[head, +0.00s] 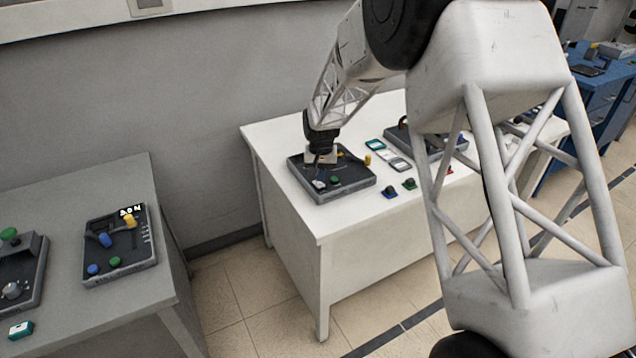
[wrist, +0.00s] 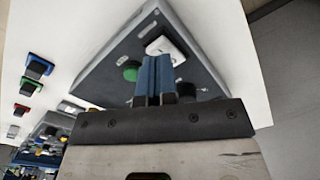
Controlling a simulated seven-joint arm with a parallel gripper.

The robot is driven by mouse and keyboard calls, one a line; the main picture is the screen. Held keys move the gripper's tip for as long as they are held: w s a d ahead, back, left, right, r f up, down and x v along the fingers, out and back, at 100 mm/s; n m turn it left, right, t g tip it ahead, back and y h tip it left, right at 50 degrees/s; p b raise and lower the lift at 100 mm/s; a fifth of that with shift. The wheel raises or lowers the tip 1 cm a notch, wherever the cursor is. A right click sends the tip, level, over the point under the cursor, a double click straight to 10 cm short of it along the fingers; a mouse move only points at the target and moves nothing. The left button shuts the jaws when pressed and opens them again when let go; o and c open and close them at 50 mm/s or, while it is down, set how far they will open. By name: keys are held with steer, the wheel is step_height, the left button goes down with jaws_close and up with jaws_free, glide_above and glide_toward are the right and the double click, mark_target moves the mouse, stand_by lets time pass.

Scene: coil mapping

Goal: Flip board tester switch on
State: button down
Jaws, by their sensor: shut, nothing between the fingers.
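A dark grey control board (head: 352,190) lies on the left end of the white table; I cannot read a label naming it the board tester. It carries a green button (head: 335,181), a yellow part and a pale switch-like part (head: 319,185). In the wrist view the board (wrist: 113,60) shows the green button (wrist: 130,73) and a white plate with a dark centre (wrist: 166,46). My gripper (wrist: 155,62) is shut and empty, its blue fingertips over the board beside the white plate. I cannot tell whether they touch; the fingers partly cover the plate.
Another dark board (head: 430,143) and several small coloured parts stand to the right on the white table (head: 300,215). A grey table (head: 90,190) at the left holds another board (head: 120,245) with yellow, blue and green parts. A gap separates the tables.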

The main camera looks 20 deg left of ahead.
steer(key=shift+f, duration=1.1)
stand_by(1.1)
steer(key=shift+r, duration=3.5)
